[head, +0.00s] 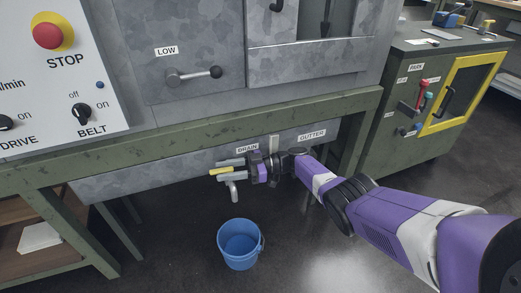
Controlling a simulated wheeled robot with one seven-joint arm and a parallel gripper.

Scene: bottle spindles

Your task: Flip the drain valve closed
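The drain valve's yellow lever (219,171) points left below the grey cabinet panel, under a label that seems to read DRAIN. A grey spout (234,190) hangs down just below the lever. My gripper (231,168) reaches in from the right, its grey fingers pointing left around the lever. The lever's left end shows past the fingers; its right part and the valve body are largely hidden. I cannot tell whether the fingers touch or squeeze the lever.
A blue bucket (240,245) stands on the floor beneath the spout. A green frame beam (200,134) runs above the valve. A GUTTER label (312,135) is to the right. A black-knobbed LOW lever (195,75) is above. Floor around the bucket is clear.

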